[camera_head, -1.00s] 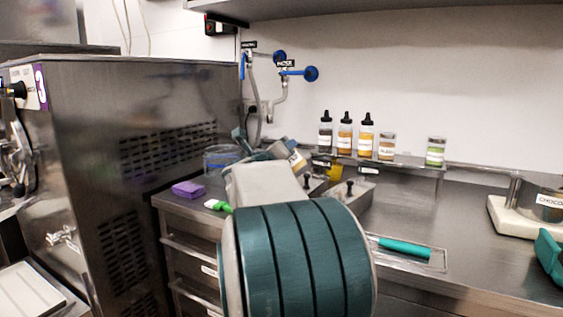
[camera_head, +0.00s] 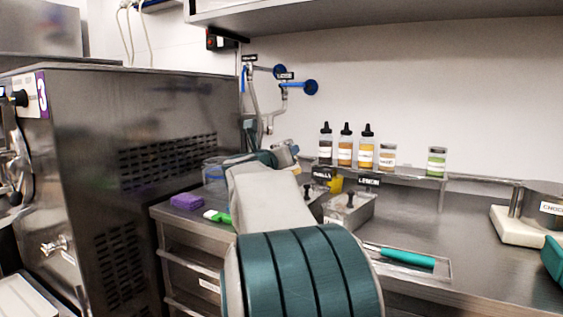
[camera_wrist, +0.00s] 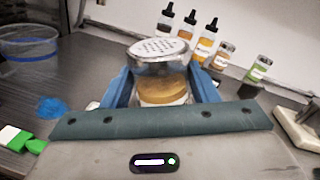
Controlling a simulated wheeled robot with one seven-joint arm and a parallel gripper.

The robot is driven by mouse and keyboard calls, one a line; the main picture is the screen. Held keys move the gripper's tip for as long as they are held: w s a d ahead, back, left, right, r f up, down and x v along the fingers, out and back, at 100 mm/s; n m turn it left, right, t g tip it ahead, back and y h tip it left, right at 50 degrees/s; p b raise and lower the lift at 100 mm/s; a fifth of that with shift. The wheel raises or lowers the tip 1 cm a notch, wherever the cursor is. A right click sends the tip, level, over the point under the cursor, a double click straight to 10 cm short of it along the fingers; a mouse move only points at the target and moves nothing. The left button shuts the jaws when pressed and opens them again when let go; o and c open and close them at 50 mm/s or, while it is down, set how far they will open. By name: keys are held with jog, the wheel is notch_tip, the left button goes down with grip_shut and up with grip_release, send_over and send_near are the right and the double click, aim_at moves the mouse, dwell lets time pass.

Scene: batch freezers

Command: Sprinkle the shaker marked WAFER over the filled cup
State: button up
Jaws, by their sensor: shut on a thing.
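My gripper (camera_wrist: 160,88) is shut on a shaker (camera_wrist: 158,52) with a perforated silver lid and tan contents. In the wrist view it sits between the two blue fingers, its lid toward the shelf, and its label is not readable. In the head view the held shaker (camera_head: 286,148) is small and partly hidden by my gripper (camera_head: 268,157), above the back of the counter. I cannot make out a filled cup in either view.
Several bottles and jars, including an amber bottle (camera_head: 366,150) and a green-filled jar (camera_head: 437,162), stand on the back ledge. Metal bins (camera_head: 350,212), a teal-handled tool (camera_head: 407,257), a purple sponge (camera_head: 187,202) and a clear tub (camera_wrist: 28,47) are nearby. A large steel machine (camera_head: 120,150) stands left.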

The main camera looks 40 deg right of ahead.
jog(key=shift+r+m+b, duration=0.35)
jog(key=shift+m+b, duration=0.2)
jog(key=shift+m, duration=0.45)
jog(key=shift+r+m+b, duration=0.3)
jog(key=shift+m+b, duration=0.2)
jog(key=shift+m, duration=0.5)
jog(key=s+a+b, duration=0.3)
jog(key=s+a, duration=0.5)
jog(key=s, duration=0.4)
jog(key=shift+s+a+b, duration=0.15)
jog(key=shift+s+b, duration=0.15)
jog(key=shift+b, duration=0.1)
